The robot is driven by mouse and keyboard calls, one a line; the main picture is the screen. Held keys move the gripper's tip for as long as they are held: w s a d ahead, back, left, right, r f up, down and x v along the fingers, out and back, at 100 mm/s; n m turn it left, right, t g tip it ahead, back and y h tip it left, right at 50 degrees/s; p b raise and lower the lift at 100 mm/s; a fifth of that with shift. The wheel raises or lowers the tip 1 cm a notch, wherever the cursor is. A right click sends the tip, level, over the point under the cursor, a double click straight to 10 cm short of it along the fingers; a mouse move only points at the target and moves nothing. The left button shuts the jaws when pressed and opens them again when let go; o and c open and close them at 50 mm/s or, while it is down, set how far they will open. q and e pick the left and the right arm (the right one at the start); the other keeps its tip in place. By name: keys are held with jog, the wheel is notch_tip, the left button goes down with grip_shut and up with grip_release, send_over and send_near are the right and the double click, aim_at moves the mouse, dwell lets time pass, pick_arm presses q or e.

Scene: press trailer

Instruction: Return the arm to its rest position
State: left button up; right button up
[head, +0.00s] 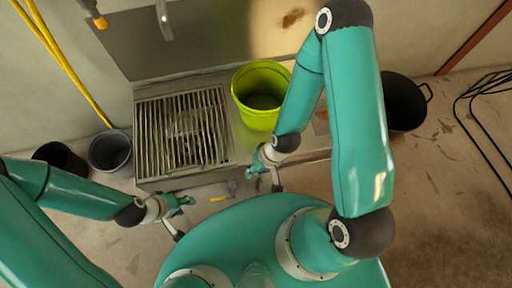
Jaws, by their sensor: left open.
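My left arm comes in from the left. Its gripper (186,217) is open and empty, with its fingers spread above the floor below the metal grate. My right arm reaches up and bends back down, covering part of the sink unit's right side. Its gripper (265,181) hangs just below the yellow-green bucket (257,112), near the front edge of the sink unit. Its fingers look spread, with nothing visible between them. The two grippers are apart from each other.
A slatted metal grate (184,140) covers the sink unit. A black bucket (401,105) stands to the right, partly behind my right arm. A grey bucket (111,152) and a dark one (60,158) stand left. Black cable (480,125) lies at right. A small yellow piece (218,199) lies between the grippers.

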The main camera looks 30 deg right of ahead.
notch_tip(320, 180, up, 20)
jog(key=p, duration=2)
jog(key=shift+r, duration=0.15)
